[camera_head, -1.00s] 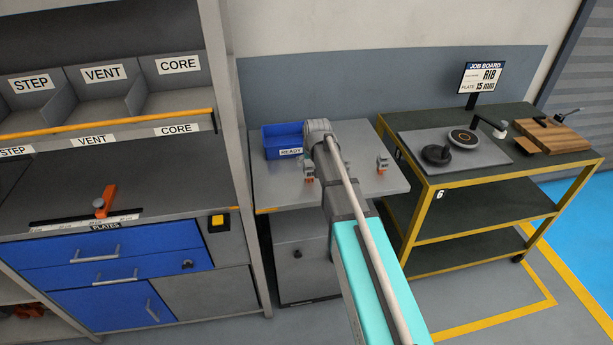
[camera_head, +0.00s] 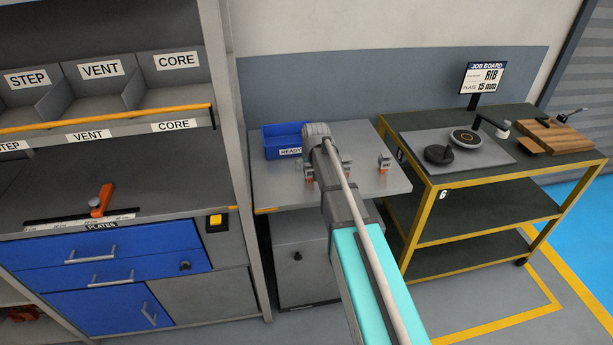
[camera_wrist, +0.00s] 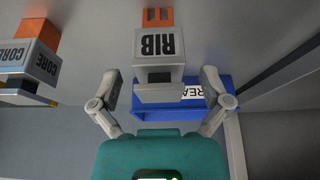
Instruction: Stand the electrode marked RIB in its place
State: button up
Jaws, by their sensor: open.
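In the wrist view the RIB electrode (camera_wrist: 159,45) has a grey block with an upside-down RIB label, an orange pronged part and a metallic end. My gripper (camera_wrist: 162,82) is open, with one finger on each side of its metallic end. Gaps show on both sides. The CORE electrode (camera_wrist: 36,62) is to the left, outside the fingers. In the head view small electrodes stand on the grey bench near my wrist, partly hidden by my arm, and another electrode (camera_head: 384,162) stands to the right. I cannot read their labels there.
A blue READY bin (camera_head: 283,138) is at the bench's back left and shows behind the gripper in the wrist view. A job board (camera_head: 484,77) reads RIB, plate 15 mm, above the green cart (camera_head: 560,168). Shelf compartments (camera_head: 105,87) labelled STEP, VENT and CORE are at left.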

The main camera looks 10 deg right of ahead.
jog(key=shift+b+x, duration=0.65)
jog(key=shift+x, duration=0.35)
grip_shut()
jog(key=shift+r, duration=0.2)
dwell(0.3)
notch_tip(320, 180, up, 3)
jog(key=p, duration=0.3)
jog(key=shift+f, duration=0.15)
jog(key=s+d+r+p, duration=0.6)
jog(key=d+r+p, duration=0.4)
jog(key=d, duration=0.2)
jog(key=shift+s+d, duration=0.2)
jog(key=shift+s, duration=0.05)
